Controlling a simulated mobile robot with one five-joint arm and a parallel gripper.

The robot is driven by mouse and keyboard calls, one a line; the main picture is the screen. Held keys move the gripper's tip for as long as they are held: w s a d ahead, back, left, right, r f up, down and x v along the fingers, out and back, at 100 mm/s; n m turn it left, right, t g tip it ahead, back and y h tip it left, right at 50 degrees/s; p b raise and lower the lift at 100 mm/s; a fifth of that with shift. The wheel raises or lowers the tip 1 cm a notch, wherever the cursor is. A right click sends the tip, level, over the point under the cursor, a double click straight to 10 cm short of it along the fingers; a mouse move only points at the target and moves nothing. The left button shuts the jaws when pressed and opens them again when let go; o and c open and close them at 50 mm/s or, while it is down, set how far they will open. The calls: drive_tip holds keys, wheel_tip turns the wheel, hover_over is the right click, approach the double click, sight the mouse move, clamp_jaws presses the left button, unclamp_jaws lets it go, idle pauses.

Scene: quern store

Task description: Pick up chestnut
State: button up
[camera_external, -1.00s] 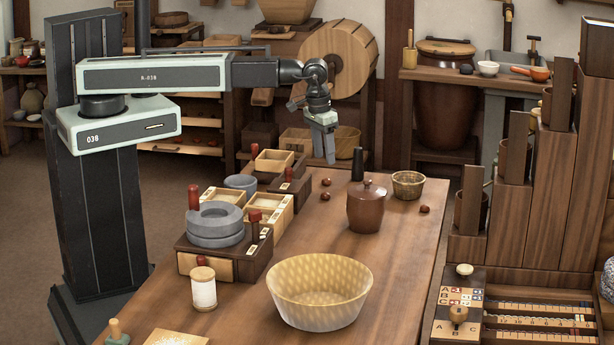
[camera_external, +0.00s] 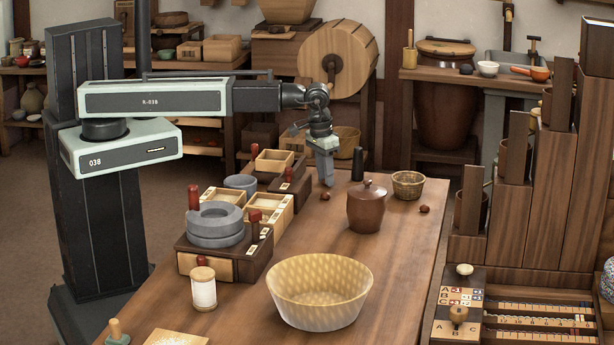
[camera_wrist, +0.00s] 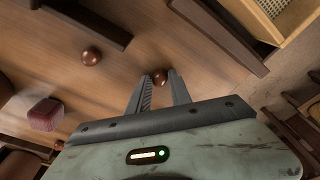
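Small round brown chestnuts lie on the wooden table (camera_external: 392,262). In the external view one chestnut (camera_external: 325,196) lies just in front of my gripper (camera_external: 327,178), and another chestnut (camera_external: 424,209) lies further right, near the table's edge. My gripper points down, low over the table's far part. In the wrist view one chestnut (camera_wrist: 160,76) shows between the tips of my open gripper (camera_wrist: 161,80); whether it touches a finger I cannot tell. A second chestnut (camera_wrist: 92,56) lies to the left, apart from the fingers.
A brown lidded jar (camera_external: 366,211) and a small woven basket (camera_external: 408,184) stand right of the gripper. A stone quern (camera_external: 215,225) on a drawer box and light wooden trays (camera_external: 268,208) stand to the left. A large basket (camera_external: 318,299) is nearer; table between is clear.

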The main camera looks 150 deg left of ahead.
clamp_jaws()
wheel_tip(320, 180, up, 10)
drive_tip(key=p, duration=1)
